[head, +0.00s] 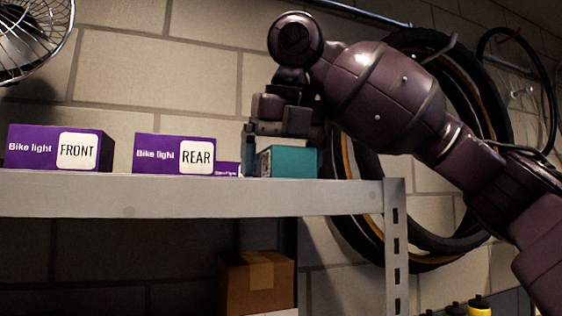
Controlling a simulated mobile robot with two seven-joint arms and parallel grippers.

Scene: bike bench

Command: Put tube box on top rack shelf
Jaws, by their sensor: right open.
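A teal box (292,163), which I take to be the tube box, sits on the top shelf (190,195) near its right end. A pale printed label shows on the box's left part. My right gripper (284,140) is open and points down right at the box, with its fingers at the box's top and left side. I cannot tell whether they touch it. The gripper hides the top of the box. My left gripper is not in view.
Purple bike light boxes, FRONT (60,148) and REAR (174,154), stand on the shelf to the left, with a small purple box (228,169) beside REAR. A cardboard box (256,283) is below. Tires (490,95) hang on the wall at right. A fan (35,35) is upper left.

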